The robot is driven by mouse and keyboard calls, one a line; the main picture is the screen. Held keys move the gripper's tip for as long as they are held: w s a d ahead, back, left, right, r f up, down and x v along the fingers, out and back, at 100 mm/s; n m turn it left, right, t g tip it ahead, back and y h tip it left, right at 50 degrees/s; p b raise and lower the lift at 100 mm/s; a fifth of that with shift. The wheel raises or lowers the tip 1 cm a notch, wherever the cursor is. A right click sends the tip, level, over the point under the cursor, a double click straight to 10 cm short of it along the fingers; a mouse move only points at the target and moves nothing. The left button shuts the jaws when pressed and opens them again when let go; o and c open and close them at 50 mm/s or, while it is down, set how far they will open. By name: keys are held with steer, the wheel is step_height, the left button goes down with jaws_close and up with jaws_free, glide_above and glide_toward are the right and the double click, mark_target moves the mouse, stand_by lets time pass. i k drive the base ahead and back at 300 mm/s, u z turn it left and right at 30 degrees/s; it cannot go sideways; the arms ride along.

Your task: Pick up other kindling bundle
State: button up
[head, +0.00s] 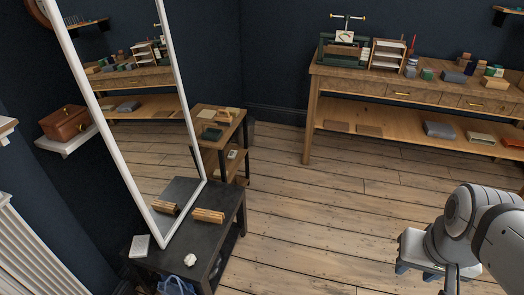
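A kindling bundle (208,215), a short stack of light-brown sticks, lies on the black table (228,205) at the lower left, just right of the foot of the leaning white-framed mirror. A matching bundle shape shows inside the mirror glass (166,208) and looks like its reflection. Tan, block-like pieces (223,114) lie on the small wooden table behind; I cannot tell if they are kindling. My gripper (420,268) is at the lower right, over the floor and far from the bundle. Its fingers are too unclear to tell open from shut.
The tall mirror (197,130) rises from the black table. A white box (139,246) and a small white lump (190,260) sit near it. A long workbench (395,86) with many items lines the back wall. The plank floor (310,215) between is clear.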

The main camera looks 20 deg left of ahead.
mark_target(209, 215)
steer(key=z, duration=0.05)
steer(key=i, duration=2.65)
steer(key=u, duration=3.9)
steer(key=i, duration=1)
steer(key=z, duration=0.15)
